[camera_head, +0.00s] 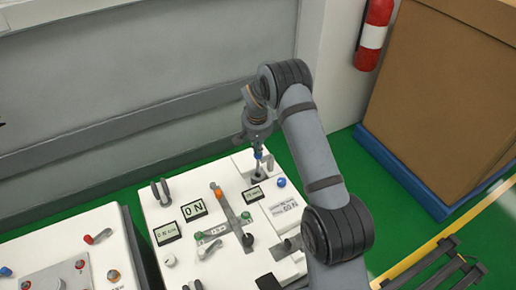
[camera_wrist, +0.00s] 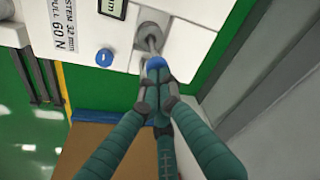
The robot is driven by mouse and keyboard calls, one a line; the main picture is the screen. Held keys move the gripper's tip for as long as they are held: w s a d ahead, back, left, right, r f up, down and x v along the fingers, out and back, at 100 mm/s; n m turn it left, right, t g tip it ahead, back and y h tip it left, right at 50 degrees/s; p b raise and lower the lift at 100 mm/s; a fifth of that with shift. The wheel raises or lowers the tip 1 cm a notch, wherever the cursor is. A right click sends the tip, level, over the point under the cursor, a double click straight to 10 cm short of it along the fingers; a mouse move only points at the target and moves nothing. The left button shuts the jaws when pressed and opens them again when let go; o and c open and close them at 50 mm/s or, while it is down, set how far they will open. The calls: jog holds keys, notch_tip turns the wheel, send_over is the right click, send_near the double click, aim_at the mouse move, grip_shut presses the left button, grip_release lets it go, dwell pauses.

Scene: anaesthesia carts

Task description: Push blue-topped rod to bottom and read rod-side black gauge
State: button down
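The blue-topped rod (camera_head: 258,156) stands upright on the right part of the middle white cart. In the wrist view its blue top (camera_wrist: 155,62) sits at the tips of my gripper, and its metal shaft enters a round grey socket (camera_wrist: 151,31). My gripper (camera_wrist: 157,80) has its teal fingers drawn together right at the blue top; whether they grip it or only press on it is unclear. In the head view my gripper (camera_head: 257,138) is above the rod. The rod-side black gauge (camera_head: 253,194) is next to the rod's base; its digits are too small to read.
A blue knob (camera_head: 281,182) and a printed label (camera_head: 286,207) lie right of the gauge. Other displays (camera_head: 194,209), an orange-topped lever (camera_head: 218,193) and green knobs are on the cart. Another white cart (camera_head: 75,255) stands left. A grey wall (camera_head: 150,90) is behind.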

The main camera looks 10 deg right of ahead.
jog(key=shift+s+f+b, duration=0.15)
jog(key=shift+f+b, duration=0.6)
jog(key=shift+f, duration=0.2)
jog(key=shift+r, duration=0.1)
jog(key=shift+w+p+v, duration=0.25)
jog(key=shift+p+v, duration=0.45)
jog(key=shift+v, duration=0.45)
jog(key=shift+w+p+v, duration=0.2)
jog(key=shift+p+v, duration=0.5)
jog(key=shift+v, duration=0.45)
jog(key=shift+w+p+v, duration=0.25)
jog(key=shift+p+v, duration=0.45)
jog(key=shift+v, duration=0.4)
jog(key=shift+w+d+r, duration=0.1)
jog(key=shift+d+r, duration=0.05)
jog(key=shift+d, duration=0.1)
jog(key=b+x, duration=0.2)
jog(key=x, duration=0.1)
jog(key=s+b+x, duration=0.1)
jog(key=b+x, duration=0.1)
jog(key=x, duration=0.2)
jog(key=shift+s+a, duration=0.2)
jog(key=shift+a, duration=0.05)
